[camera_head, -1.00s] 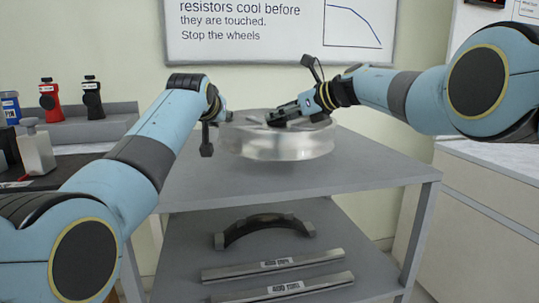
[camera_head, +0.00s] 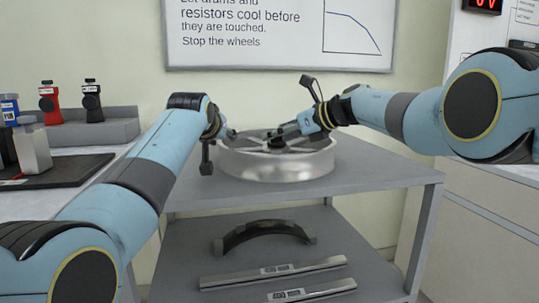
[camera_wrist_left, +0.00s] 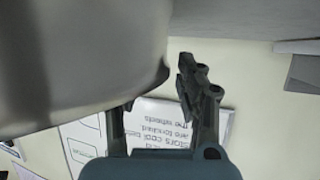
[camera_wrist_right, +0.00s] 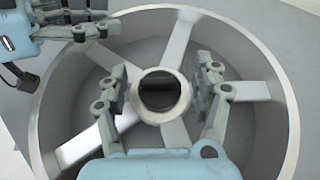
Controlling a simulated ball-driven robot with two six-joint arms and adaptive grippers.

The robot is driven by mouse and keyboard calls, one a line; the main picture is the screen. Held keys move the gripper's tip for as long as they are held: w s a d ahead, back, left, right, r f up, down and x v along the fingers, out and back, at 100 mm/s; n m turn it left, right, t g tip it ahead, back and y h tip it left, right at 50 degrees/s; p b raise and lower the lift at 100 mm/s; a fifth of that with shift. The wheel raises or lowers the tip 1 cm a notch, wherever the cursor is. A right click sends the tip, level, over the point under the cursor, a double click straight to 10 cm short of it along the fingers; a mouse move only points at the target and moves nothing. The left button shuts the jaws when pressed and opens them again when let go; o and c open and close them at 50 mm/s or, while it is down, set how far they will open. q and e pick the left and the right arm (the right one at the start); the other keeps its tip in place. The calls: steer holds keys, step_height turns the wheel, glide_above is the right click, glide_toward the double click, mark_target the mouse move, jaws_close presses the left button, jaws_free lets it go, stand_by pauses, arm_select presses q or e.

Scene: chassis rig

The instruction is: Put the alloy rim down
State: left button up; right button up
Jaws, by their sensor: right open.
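The alloy rim (camera_head: 275,172), a silvery spoked wheel ring, lies flat and appears to rest on the grey cart top (camera_head: 375,172). Its outer wall (camera_wrist_left: 70,70) fills the upper left of the left wrist view. My left gripper (camera_head: 232,134) is at the rim's left edge, its fingers spread on either side of the wall; one fingertip is hidden behind it in the left wrist view. My right gripper (camera_wrist_right: 163,82) is open over the rim's centre, fingers apart on both sides of the hub (camera_wrist_right: 160,110).
The cart's lower shelf holds a dark curved piece (camera_head: 262,232) and two metal bars (camera_head: 272,271). On the left bench stand a red bottle (camera_head: 50,103), a black bottle (camera_head: 92,100) and a clear container (camera_head: 34,150). A whiteboard (camera_head: 280,35) hangs behind.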

arm_select(q)
steer(key=v, duration=0.7)
steer(key=shift+d, duration=0.1)
arm_select(e)
steer(key=shift+d, duration=0.1)
steer(key=v, duration=1.2)
steer(key=shift+s, duration=0.1)
